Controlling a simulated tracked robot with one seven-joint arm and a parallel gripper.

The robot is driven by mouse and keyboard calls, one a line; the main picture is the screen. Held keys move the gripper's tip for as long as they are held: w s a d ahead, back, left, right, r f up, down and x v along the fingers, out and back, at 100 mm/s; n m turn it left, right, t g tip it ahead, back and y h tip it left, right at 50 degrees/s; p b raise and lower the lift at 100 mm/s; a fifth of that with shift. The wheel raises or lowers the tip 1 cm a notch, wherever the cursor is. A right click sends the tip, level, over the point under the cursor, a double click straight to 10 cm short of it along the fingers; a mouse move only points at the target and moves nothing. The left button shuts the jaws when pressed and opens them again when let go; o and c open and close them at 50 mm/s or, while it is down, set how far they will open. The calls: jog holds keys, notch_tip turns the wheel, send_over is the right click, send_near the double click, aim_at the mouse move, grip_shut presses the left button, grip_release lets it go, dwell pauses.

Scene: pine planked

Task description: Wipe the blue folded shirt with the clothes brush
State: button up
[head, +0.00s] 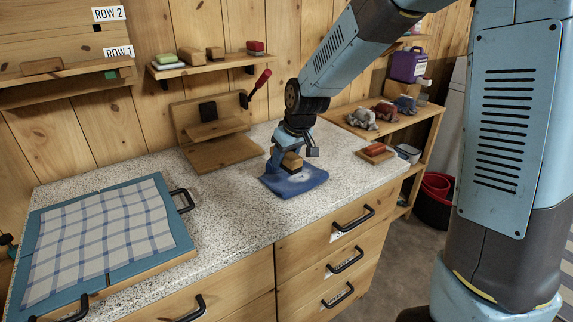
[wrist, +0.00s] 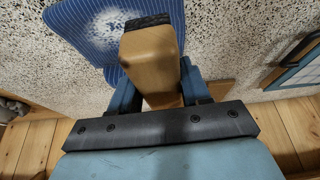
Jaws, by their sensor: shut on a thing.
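The blue folded shirt (head: 309,182) lies on the speckled counter. In the wrist view the shirt (wrist: 78,40) shows thin stripes and a white, dusty-looking patch (wrist: 103,24). My gripper (head: 290,155) is over the shirt, pointing down. It is shut on the clothes brush (head: 291,163), a tan wooden block. In the wrist view the brush (wrist: 149,60) sits between my fingers (wrist: 160,92), with its dark bristle end beside the white patch. I cannot tell whether the bristles touch the cloth. Part of the shirt is hidden by the brush and gripper.
A blue-framed board with checked cloth (head: 100,232) lies at the counter's left. A wooden stand (head: 219,151) is behind the shirt. A small red-topped brush (head: 376,151) lies to the right. The counter between board and shirt is clear.

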jog(key=shift+r, duration=1.25)
